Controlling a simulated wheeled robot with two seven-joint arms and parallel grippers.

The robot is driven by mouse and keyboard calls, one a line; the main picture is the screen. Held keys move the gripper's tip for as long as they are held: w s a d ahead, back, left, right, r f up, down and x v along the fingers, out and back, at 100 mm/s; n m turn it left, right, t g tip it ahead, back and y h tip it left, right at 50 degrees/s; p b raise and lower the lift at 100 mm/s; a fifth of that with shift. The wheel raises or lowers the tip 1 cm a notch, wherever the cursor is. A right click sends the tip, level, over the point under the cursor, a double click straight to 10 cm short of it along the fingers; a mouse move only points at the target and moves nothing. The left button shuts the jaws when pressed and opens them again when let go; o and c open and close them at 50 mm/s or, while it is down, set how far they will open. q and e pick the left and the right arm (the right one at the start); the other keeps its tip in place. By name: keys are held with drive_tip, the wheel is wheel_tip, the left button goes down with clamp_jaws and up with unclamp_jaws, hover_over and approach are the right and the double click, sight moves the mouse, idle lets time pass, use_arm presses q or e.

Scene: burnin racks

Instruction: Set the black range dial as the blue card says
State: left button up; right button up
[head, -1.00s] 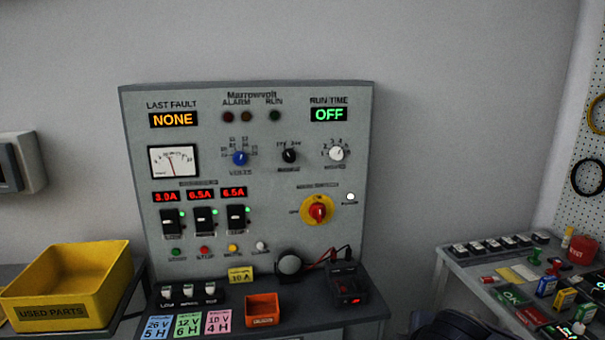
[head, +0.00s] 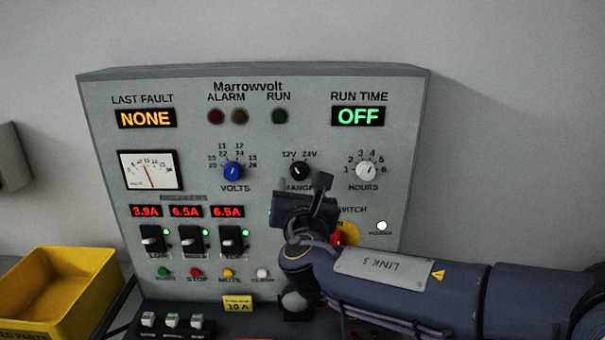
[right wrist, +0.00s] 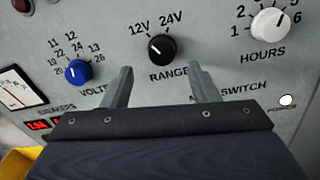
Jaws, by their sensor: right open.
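The black range dial (head: 299,170) is on the grey panel, between the blue volts dial and the white hours dial. It also shows in the right wrist view (right wrist: 161,48), with its white mark pointing up and left, toward 12V. My right gripper (head: 303,190) is in front of the panel just below the dial. In the right wrist view its open fingers (right wrist: 161,80) stand left and right below the dial, apart from it, with nothing between them. The blue card is out of view now. My left gripper is not in view.
The blue volts dial (head: 233,171) and white hours dial (head: 366,170) flank the range dial. The red and yellow main switch (head: 342,236) is partly hidden behind my right arm. Breaker switches (head: 192,240) are lower left. A yellow bin (head: 55,290) stands at left.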

sight(298, 175)
drive_tip(key=shift+w+f+p, duration=0.1)
drive_tip(key=shift+w+p, duration=0.4)
drive_tip(key=shift+w, duration=1.8)
drive_tip(key=c, duration=1)
drive_tip(key=shift+o, duration=0.2)
drive_tip(key=shift+f+b, duration=0.1)
drive_tip(key=shift+b, duration=0.4)
drive_tip(key=m+b, duration=0.5)
drive_tip(key=b, duration=0.2)
drive_tip(key=m+b, duration=0.4)
drive_tip(key=b, duration=0.3)
drive_tip(key=shift+a+f+m+t+h+b, duration=0.15)
drive_tip(key=shift+m+t+h+b, duration=0.15)
drive_tip(key=shift+m+b, duration=0.1)
drive_tip(key=shift+r+m+b, duration=0.2)
drive_tip(key=shift+m+b, duration=0.85)
drive_tip(key=shift+m, duration=0.25)
